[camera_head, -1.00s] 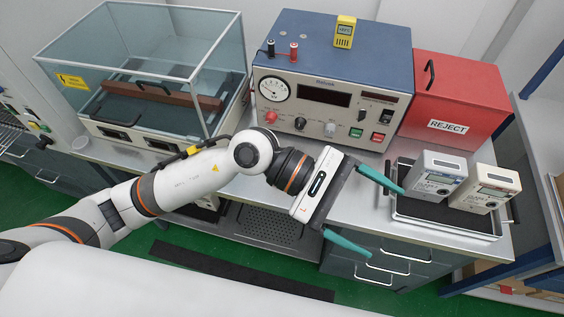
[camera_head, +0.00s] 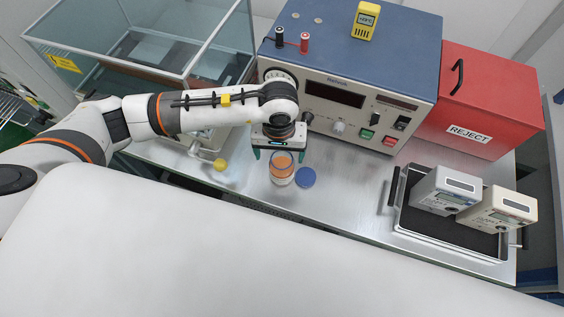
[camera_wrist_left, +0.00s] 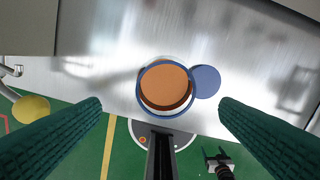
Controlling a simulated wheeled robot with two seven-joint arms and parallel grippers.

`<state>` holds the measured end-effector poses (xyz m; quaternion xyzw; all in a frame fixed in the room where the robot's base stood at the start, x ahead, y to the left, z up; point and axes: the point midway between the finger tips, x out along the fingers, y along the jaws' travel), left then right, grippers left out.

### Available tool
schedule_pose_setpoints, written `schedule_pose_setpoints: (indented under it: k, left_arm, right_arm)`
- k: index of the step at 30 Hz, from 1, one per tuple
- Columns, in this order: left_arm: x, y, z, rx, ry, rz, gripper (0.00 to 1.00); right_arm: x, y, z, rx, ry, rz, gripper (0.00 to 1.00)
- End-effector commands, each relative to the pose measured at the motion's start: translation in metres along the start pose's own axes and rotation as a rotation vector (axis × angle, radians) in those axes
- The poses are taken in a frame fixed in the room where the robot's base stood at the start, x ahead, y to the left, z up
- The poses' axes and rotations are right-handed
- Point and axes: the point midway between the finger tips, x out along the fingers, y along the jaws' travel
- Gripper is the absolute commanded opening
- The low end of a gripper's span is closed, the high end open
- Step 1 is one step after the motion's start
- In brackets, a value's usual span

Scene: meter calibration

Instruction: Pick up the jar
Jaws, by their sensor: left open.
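The jar (camera_head: 282,172) is a small clear glass with orange-brown contents. It stands on the metal bench top in front of the grey-blue meter box. A flat round blue lid (camera_head: 305,178) lies beside it on the right. My left gripper (camera_head: 279,153) is open and points down just over the jar. In the left wrist view the jar (camera_wrist_left: 166,86) sits between the two spread green fingers (camera_wrist_left: 160,106), with a gap on both sides. The blue lid (camera_wrist_left: 206,81) is near the right finger. My right gripper is not in view.
The meter box (camera_head: 345,85) stands close behind the jar. A glass-walled case (camera_head: 150,50) is at the left and a yellow knob (camera_head: 220,165) near the bench's front edge. A red reject box (camera_head: 485,100) and a tray (camera_head: 407,215) with two meters are at the right.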

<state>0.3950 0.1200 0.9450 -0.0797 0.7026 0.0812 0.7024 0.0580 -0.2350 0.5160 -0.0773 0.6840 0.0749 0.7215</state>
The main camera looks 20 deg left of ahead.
Motion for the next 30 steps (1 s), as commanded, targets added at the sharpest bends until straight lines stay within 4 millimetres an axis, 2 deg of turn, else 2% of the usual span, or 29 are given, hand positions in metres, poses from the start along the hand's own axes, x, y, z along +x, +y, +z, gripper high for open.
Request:
schedule_pose_setpoints:
  k: [5,9,15,21,23,30]
  left_arm:
    - [0.012,-0.002,0.002,-0.002,0.004,0.0,0.85]
    - [0.031,-0.005,0.007,-0.002,0.004,0.001,0.85]
    - [0.053,-0.005,0.008,-0.001,0.002,-0.001,0.85]
    - [0.055,-0.005,0.008,0.0,0.0,-0.002,0.85]
    - [0.055,-0.005,0.008,0.0,0.0,-0.002,0.78]
    - [0.054,-0.005,0.008,-0.001,0.0,-0.002,0.39]
  right_arm:
    - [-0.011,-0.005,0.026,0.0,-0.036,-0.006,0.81]
    - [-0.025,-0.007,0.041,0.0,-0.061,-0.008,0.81]
    - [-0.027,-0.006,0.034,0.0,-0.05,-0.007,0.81]
    - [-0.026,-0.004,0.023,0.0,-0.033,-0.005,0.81]
    - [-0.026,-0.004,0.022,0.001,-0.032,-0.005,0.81]
    - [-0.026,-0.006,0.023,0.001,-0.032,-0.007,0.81]
